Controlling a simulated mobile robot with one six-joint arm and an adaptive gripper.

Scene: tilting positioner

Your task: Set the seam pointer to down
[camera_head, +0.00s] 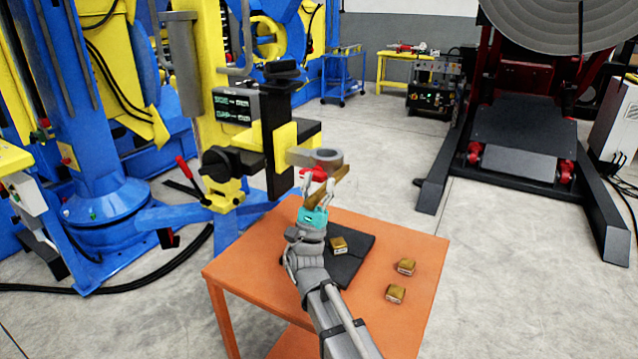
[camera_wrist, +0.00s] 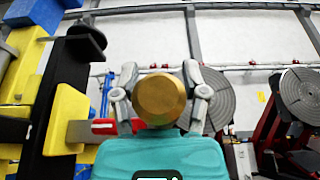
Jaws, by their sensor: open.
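My gripper (camera_head: 317,187) is raised above the orange table's far edge, in front of the yellow and black positioner head (camera_head: 283,140). It is open; its two grey fingers stand on either side of a round brass-coloured piece (camera_wrist: 160,99) in the wrist view. I cannot tell whether they touch it. A red part (camera_head: 314,174) shows at the fingertips, and a red bar (camera_wrist: 105,126) shows left of the brass piece in the wrist view. I cannot tell for certain which part is the seam pointer.
The orange table (camera_head: 250,258) carries a dark mat (camera_head: 352,262) and several small brass-coloured blocks (camera_head: 396,293). A small display (camera_head: 232,105), its text unclear, and a black knob (camera_head: 217,163) are left of my gripper. Open floor (camera_head: 390,170) lies to the right.

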